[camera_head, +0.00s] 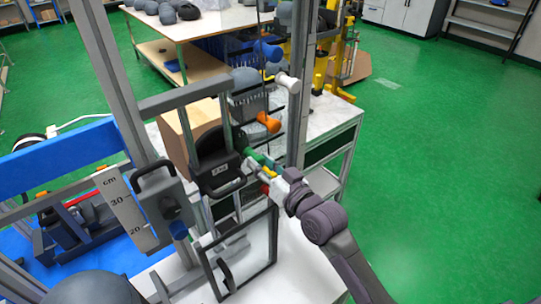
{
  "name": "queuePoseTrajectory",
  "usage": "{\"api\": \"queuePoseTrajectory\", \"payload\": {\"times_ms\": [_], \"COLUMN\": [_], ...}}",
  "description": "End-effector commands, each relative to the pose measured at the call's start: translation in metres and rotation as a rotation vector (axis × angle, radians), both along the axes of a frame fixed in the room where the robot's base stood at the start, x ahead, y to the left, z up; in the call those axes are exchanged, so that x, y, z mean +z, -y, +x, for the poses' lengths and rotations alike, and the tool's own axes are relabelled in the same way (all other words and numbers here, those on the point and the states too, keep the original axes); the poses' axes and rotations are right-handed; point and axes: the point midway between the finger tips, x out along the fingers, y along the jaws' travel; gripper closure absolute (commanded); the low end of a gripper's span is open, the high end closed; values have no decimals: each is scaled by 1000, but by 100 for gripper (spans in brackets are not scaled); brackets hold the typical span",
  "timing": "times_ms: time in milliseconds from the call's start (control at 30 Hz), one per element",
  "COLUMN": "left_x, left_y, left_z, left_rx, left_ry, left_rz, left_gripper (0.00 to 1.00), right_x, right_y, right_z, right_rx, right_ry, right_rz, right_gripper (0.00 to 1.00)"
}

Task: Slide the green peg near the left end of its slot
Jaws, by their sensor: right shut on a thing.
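The green peg (254,156) sticks out at the right side of the drop tower, beside the dark weight block (220,176). Its outer end is partly hidden by my right gripper (268,173), which comes in from the lower right and is shut on the peg. The peg's slot is mostly hidden, so I cannot tell exactly where along it the peg sits. My left gripper is not in view.
An orange peg (268,123), a white peg (288,82) and a blue peg (268,50) stand above the green one. Grey uprights (104,66) and a dark rectangular frame (273,238) surround the work area. A cm scale (125,205) is at left.

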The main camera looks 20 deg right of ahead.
Motion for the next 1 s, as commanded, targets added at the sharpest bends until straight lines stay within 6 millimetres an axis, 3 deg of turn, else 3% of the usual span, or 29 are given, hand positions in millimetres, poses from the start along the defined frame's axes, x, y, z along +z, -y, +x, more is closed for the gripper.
{"api": "queuePoseTrajectory", "payload": {"times_ms": [33,233,267,400,767,1000], "left_x": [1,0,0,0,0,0], "left_y": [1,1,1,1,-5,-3], "left_z": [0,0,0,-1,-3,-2], "left_rx": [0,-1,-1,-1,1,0], "left_ry": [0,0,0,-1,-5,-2], "left_rz": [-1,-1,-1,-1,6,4], "left_gripper": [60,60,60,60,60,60], "right_x": [-3,-5,-5,-5,-4,-4], "right_y": [-8,-8,-8,-8,-4,9], "right_z": [-3,-3,-3,-3,-6,-45], "right_rx": [14,15,15,14,9,10], "right_ry": [-12,-13,-13,-14,-9,-11], "right_rz": [7,7,7,7,4,2], "right_gripper": [100,100,62,41,41,41]}}
